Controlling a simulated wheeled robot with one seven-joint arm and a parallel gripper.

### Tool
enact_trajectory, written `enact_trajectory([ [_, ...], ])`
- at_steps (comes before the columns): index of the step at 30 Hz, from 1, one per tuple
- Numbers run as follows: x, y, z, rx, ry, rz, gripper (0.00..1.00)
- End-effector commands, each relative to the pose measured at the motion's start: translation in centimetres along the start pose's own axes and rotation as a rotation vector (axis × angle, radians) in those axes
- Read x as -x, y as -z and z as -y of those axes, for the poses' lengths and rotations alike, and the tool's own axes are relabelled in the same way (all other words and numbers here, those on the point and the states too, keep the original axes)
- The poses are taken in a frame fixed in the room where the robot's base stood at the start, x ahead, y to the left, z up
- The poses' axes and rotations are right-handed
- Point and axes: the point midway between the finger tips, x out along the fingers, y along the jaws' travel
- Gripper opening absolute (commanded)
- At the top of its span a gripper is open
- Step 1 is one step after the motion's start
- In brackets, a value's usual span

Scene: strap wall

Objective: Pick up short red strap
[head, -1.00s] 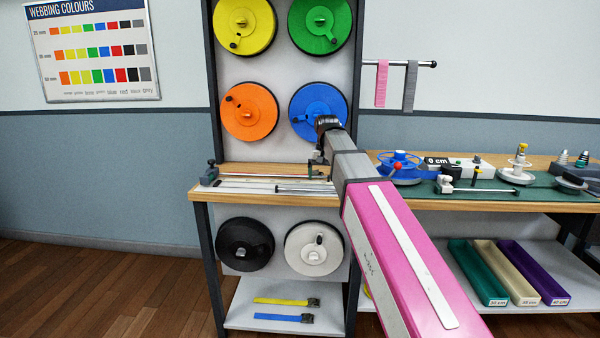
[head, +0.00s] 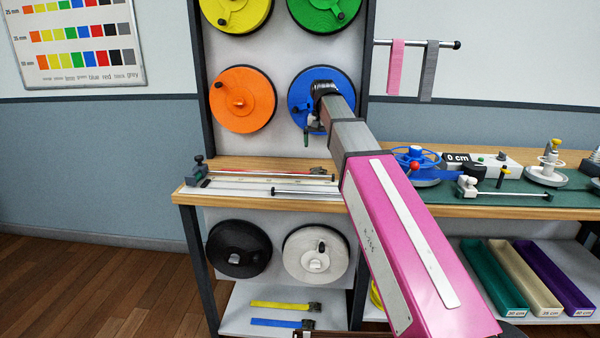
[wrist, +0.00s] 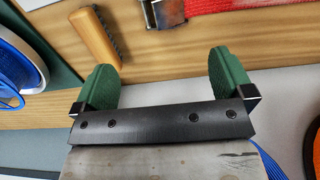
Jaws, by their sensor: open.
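A red strap (wrist: 225,8) with a metal buckle (wrist: 165,12) lies on the wooden bench top at the upper right of the wrist view. In the head view a thin red strip (head: 318,170) shows on the bench (head: 230,164), partly behind my arm. My gripper (wrist: 164,82) is open and empty, its two green fingers apart over the bench. The buckle end lies beyond the gap between the fingers and the red webbing runs off to the right. In the head view my gripper (head: 313,130) appears above the bench, in front of the blue reel (head: 304,88).
A wooden-handled brush (wrist: 95,38) lies beyond the left finger. A blue spool (wrist: 12,75) is at the left. A rail with a metal rod (head: 262,181) runs along the bench front. Reels hang on the panel behind, and a pink strap (head: 396,66) hangs right.

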Motion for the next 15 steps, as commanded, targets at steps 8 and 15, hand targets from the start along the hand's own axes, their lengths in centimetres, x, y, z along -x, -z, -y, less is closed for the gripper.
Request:
enact_trajectory([
  [8, -3.8, -0.1, 0.0, 0.000, 0.000, 0.001, 0.99],
  [15, -5.3, -0.4, 0.3, 0.001, 0.000, 0.001, 0.99],
])
